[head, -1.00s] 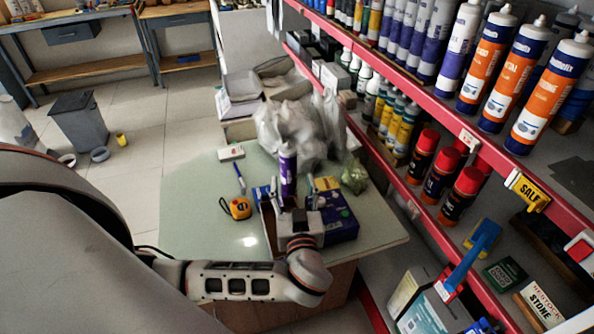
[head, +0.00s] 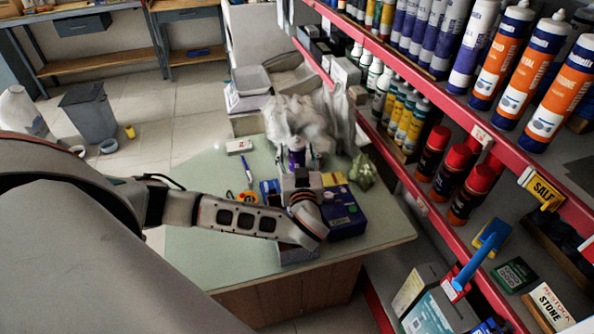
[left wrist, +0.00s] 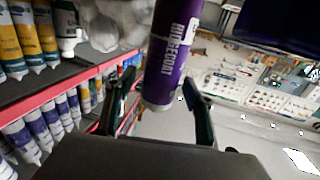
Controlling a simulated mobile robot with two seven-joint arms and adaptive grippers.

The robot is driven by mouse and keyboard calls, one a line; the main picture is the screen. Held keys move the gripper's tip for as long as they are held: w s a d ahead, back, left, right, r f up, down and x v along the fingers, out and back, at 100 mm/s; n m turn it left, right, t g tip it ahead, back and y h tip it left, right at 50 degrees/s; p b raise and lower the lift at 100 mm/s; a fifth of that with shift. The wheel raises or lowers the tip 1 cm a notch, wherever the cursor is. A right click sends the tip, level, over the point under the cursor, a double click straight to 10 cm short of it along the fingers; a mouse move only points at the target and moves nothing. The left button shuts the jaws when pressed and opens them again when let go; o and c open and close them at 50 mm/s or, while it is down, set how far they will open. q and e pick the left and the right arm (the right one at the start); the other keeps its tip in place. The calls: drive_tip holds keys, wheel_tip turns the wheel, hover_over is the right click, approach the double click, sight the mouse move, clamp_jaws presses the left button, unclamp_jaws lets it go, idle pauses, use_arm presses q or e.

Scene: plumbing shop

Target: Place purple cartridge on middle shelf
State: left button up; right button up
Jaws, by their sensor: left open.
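In the left wrist view the purple cartridge (left wrist: 173,52) with white lettering lies between the two fingers. My left gripper (head: 299,170) is over the green table. In the left wrist view the gripper (left wrist: 163,108) is open, with a finger on each side of the cartridge; contact cannot be told. The red-edged shelving (head: 410,88) stands at the right, with a row of purple cartridges (head: 437,40) on an upper level. My right gripper is not in view.
Clear plastic bags (head: 300,118) lie behind. Red-capped cans (head: 466,190) stand on a lower shelf level. The table's left part is clear.

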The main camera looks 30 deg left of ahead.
use_arm(q)
drive_tip(key=shift+w+a, duration=0.2)
drive_tip(key=shift+w, duration=0.05)
clamp_jaws()
drive_tip(key=shift+r, duration=0.1)
